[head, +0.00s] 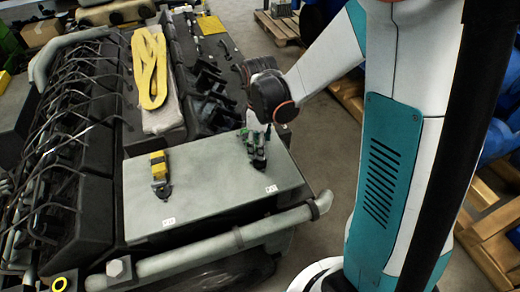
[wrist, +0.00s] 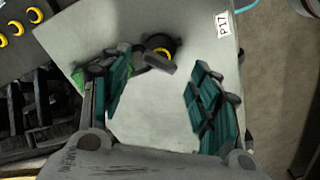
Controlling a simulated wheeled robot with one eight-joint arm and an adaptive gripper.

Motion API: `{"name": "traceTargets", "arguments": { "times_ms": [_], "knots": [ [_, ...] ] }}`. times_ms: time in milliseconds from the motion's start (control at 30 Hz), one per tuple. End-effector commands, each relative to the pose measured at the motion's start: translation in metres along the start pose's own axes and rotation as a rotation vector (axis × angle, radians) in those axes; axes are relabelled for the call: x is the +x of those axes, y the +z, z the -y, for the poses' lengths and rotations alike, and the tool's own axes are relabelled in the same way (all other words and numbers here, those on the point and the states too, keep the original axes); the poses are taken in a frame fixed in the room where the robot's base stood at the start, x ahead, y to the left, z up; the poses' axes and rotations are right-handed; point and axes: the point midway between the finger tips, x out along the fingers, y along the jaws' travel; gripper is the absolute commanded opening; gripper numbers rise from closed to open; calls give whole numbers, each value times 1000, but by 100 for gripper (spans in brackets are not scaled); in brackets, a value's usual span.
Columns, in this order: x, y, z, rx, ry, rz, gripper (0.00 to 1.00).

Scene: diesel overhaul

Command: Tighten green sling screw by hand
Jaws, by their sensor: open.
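My gripper (head: 256,150) is over the right part of a grey plate, beside label P17. In the wrist view my gripper (wrist: 162,68) is open, with its teal-padded fingers well apart. A dark fitting with a yellow ring (wrist: 162,46) shows between and just beyond the fingertips, nearer the left finger. A green piece (wrist: 77,78), probably of the green sling, is mostly hidden behind the left finger. A bit of green (head: 243,133) also shows by the gripper in the head view. Which part is the screw, and whether a finger touches it, I cannot tell.
The grey plate (head: 210,200) also carries a yellow sling with a dark shackle (head: 160,175) on its left. A long yellow sling (head: 150,65) lies on a pale block behind. Engine pipes (head: 60,140) crowd the left; a rail (head: 210,245) runs along the front.

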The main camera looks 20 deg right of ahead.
Motion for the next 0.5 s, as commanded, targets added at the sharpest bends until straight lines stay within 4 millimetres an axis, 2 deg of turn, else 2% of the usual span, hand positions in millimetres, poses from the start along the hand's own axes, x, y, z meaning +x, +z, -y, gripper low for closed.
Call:
{"name": "traceTargets", "arguments": {
  "times_ms": [400,500],
  "knots": [
    [-3,0,0,-538,0,0,57],
    [2,0,0,-668,0,0,57]
  ]
}}
